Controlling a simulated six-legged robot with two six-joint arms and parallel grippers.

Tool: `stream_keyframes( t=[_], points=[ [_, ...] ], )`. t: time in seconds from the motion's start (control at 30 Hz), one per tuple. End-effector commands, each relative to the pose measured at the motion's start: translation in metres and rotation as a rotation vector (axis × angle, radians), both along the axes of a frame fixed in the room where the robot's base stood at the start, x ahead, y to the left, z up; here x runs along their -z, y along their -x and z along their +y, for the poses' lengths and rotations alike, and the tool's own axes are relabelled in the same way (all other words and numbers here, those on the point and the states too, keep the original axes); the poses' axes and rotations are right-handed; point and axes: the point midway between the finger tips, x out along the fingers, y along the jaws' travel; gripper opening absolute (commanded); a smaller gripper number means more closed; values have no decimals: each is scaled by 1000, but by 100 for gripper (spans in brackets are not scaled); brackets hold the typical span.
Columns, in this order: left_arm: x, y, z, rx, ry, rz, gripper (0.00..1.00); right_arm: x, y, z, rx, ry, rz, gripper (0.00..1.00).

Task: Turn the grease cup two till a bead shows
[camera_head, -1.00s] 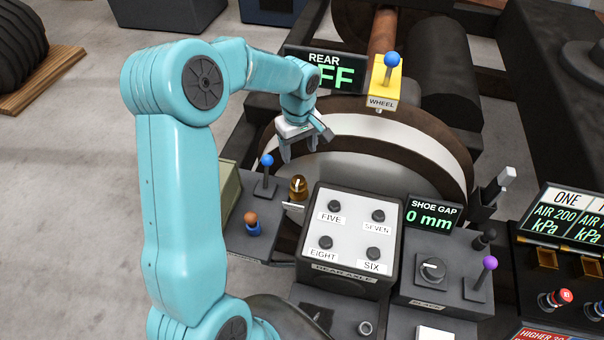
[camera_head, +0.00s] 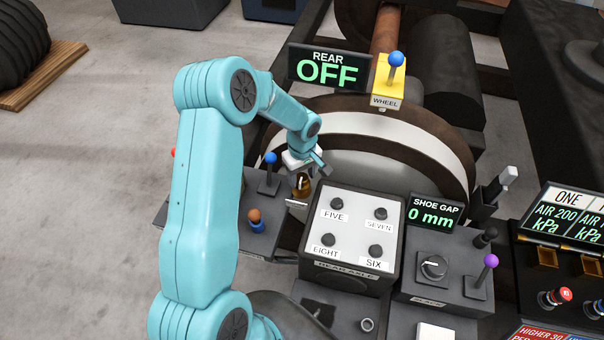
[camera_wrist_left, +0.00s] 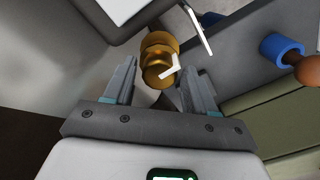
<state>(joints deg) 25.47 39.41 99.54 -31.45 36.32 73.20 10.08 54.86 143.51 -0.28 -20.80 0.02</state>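A brass grease cup (camera_head: 300,187) stands at the left of the rear axle panel, partly hidden by my left gripper in the head view. It also shows in the left wrist view (camera_wrist_left: 159,56), with a white pointer mark on its near end. I cannot read a number on it, and no bead can be made out. My left gripper (camera_head: 309,170) is just over the cup. In the left wrist view the two fingers (camera_wrist_left: 158,80) are apart, with the cup ahead between their tips and no clear contact. My right gripper is not in view.
A blue-knobbed lever (camera_head: 270,160) and an orange-brown knob in a blue collar (camera_head: 255,217) stand close left of the cup. The white button panel (camera_head: 354,228) is close on the right. The rear display (camera_head: 328,68) reads OFF; the shoe gap display (camera_head: 434,214) reads 0 mm.

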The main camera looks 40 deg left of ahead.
Motion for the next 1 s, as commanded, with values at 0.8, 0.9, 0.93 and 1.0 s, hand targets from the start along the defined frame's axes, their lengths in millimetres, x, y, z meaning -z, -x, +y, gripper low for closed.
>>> stream_keyframes(
  t=[0.8,0.9,0.93,1.0],
  points=[
    [2,1,0,265,-1,0,11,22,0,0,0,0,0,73],
    [2,1,0,360,0,0,11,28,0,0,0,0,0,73],
    [2,1,0,388,0,0,11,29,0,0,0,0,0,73],
    [1,1,0,455,0,-1,11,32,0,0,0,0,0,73]
  ],
)
